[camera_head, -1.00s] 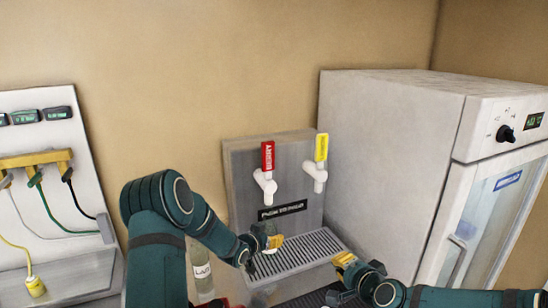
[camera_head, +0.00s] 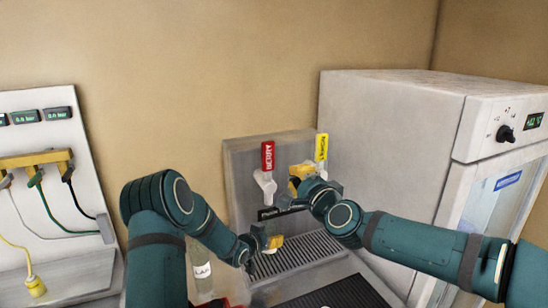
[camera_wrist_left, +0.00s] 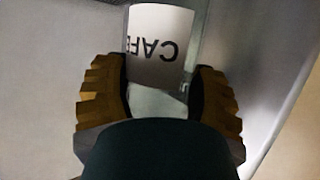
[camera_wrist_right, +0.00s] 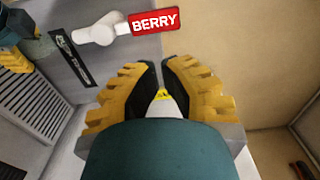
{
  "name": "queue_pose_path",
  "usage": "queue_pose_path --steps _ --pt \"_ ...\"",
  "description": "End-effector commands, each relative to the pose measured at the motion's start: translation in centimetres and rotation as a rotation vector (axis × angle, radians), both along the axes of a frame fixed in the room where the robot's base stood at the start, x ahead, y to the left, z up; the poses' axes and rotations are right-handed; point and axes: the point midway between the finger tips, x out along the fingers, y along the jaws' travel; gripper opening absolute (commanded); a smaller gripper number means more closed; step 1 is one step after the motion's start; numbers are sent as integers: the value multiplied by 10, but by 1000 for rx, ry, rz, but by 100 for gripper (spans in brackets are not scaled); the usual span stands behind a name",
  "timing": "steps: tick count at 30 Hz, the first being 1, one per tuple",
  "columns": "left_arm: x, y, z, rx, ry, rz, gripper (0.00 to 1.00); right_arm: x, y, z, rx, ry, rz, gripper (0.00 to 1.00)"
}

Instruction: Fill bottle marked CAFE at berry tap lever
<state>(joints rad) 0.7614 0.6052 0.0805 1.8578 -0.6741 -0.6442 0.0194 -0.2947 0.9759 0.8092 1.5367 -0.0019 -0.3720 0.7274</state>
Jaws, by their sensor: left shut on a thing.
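The bottle marked CAFE (camera_wrist_left: 160,48) is clear with a white label, upside down in the left wrist view. My left gripper (camera_head: 268,243) is shut on it, by the left side of the drip tray. The bottle is mostly hidden in the head view. The berry tap lever (camera_head: 268,156) is red and upright on a white tap; it also shows in the right wrist view (camera_wrist_right: 154,21). My right gripper (camera_head: 303,177) is in front of the yellow-lever tap, right of the berry tap. Its fingers are close together, with a small yellow and white thing between or beyond them.
The yellow tap lever (camera_head: 321,147) stands upright beside the berry lever. A slatted drip tray (camera_head: 300,255) lies below. Another labelled bottle (camera_head: 202,272) stands left of my left gripper. A fridge (camera_head: 385,150) bounds the right side, and a hose panel (camera_head: 50,190) stands left.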

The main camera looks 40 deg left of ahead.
Motion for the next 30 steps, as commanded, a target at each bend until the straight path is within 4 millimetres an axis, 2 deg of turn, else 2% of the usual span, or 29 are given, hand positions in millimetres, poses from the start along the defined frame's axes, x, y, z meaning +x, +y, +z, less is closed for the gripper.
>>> queue_pose_path --steps 8,18,30 --pt "0 0 1 0 -2 0 18 6 10 0 0 -1 -1 0" --pt "0 0 1 0 -2 0 18 27 53 -1 -1 0 0 0" --pt "0 0 1 0 -2 0 18 48 95 -1 -1 0 0 0"
